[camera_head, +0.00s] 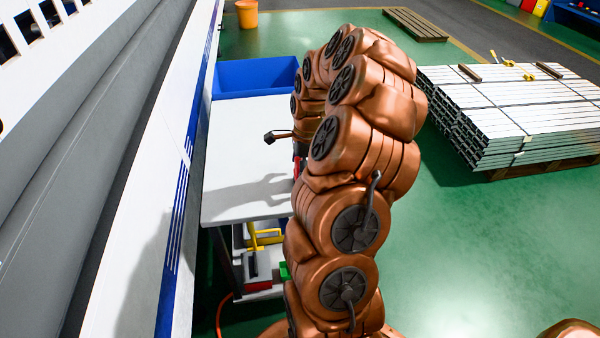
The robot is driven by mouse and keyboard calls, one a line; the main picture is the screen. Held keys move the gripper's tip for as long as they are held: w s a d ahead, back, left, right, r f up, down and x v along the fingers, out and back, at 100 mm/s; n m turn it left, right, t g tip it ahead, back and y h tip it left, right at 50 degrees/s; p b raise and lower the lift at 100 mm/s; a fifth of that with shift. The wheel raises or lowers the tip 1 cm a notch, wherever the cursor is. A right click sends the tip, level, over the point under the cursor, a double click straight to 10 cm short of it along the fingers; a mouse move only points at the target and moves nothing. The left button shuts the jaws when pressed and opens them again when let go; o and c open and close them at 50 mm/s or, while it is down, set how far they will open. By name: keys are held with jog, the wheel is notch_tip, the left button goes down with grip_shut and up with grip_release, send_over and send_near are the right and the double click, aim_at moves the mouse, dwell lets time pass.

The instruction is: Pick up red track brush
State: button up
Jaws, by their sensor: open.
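A small red patch (297,172) shows at the right side of the white tabletop, at the edge of my copper arm. It may be part of the red track brush, but most of it is hidden and I cannot tell for sure. My arm rises through the middle of the view and bends over toward the table. A thin dark part sticks out to the left from the far end of my arm, over the table.
The white table (235,150) has a blue bin (255,78) at its far end and a cluttered lower shelf. A white machine wall (130,170) runs close along the left. Stacked metal profiles (510,115) lie on a pallet at right. Green floor between is clear.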

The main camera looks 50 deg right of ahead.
jog(key=shift+a+f, duration=0.15)
jog(key=shift+f, duration=0.75)
jog(key=c, duration=1.3)
